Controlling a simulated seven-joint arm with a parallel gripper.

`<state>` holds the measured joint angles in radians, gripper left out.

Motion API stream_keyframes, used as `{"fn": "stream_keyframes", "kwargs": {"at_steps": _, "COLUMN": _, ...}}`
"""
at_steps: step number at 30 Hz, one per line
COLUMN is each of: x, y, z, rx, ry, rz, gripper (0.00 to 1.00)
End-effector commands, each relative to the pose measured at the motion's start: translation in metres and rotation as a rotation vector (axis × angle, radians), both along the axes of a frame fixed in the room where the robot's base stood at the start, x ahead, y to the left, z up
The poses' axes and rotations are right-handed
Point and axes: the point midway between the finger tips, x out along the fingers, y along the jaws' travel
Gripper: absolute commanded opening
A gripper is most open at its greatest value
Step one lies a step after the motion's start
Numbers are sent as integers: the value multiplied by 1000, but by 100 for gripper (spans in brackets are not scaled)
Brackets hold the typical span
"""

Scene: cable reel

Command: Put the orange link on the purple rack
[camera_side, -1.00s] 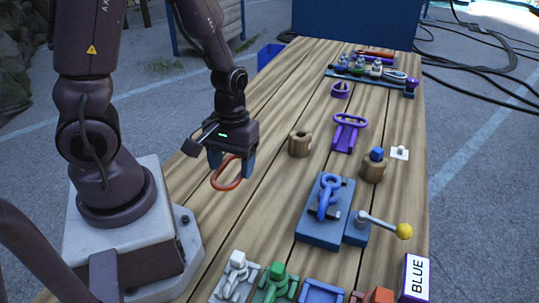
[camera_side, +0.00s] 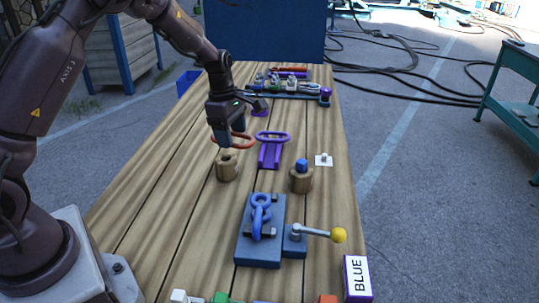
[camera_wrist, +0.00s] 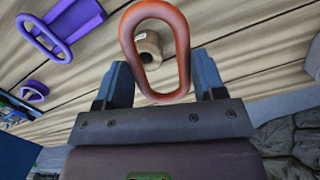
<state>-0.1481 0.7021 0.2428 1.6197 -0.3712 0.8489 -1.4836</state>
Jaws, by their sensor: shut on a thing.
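The orange link (camera_side: 233,142) is an oval ring held in my gripper (camera_side: 229,132), above the table and just left of the purple rack. It also shows in the wrist view (camera_wrist: 184,60), between the blue fingers of my gripper (camera_wrist: 160,85). The purple rack (camera_side: 269,158) is a low purple channel with a purple oval ring (camera_side: 273,136) at its far end. In the wrist view the purple rack (camera_wrist: 63,12) is at upper left, apart from the link. My gripper is shut on the link's near part, which its fingers partly hide.
A wooden cylinder (camera_side: 227,168) stands below the link and shows through its opening in the wrist view. Another wooden cylinder (camera_side: 301,181) with a blue top stands to the right. A blue fixture (camera_side: 240,247) with a yellow-knobbed lever is nearer. The planks at left are clear.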

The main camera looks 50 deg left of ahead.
Motion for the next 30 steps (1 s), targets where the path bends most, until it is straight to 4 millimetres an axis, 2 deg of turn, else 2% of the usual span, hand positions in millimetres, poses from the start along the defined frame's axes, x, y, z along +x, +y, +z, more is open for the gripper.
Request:
{"fn": "stream_keyframes", "kwargs": {"at_steps": 1, "x": 7, "y": 0, "z": 6, "rx": 2, "ry": -3, "rz": 61, "gripper": 26}}
{"fn": "stream_keyframes", "kwargs": {"at_steps": 4, "x": 11, "y": -1, "z": 12, "rx": 1, "ry": -2, "rz": 174, "gripper": 26}}
{"fn": "stream_keyframes", "kwargs": {"at_steps": 8, "x": 9, "y": -2, "z": 12, "rx": 1, "ry": 1, "rz": 265, "gripper": 26}}
{"fn": "stream_keyframes", "kwargs": {"at_steps": 11, "x": 17, "y": 0, "z": 8, "rx": 2, "ry": -1, "rz": 290, "gripper": 26}}
{"fn": "stream_keyframes", "kwargs": {"at_steps": 18, "x": 59, "y": 12, "z": -13, "rx": 2, "ry": -1, "rz": 292, "gripper": 26}}
{"fn": "stream_keyframes", "kwargs": {"at_steps": 26, "x": 99, "y": 23, "z": -32, "rx": 1, "ry": 0, "rz": 290, "gripper": 26}}
{"fn": "stream_keyframes", "kwargs": {"at_steps": 30, "x": 115, "y": 28, "z": -55, "rx": 0, "ry": 2, "rz": 291, "gripper": 26}}
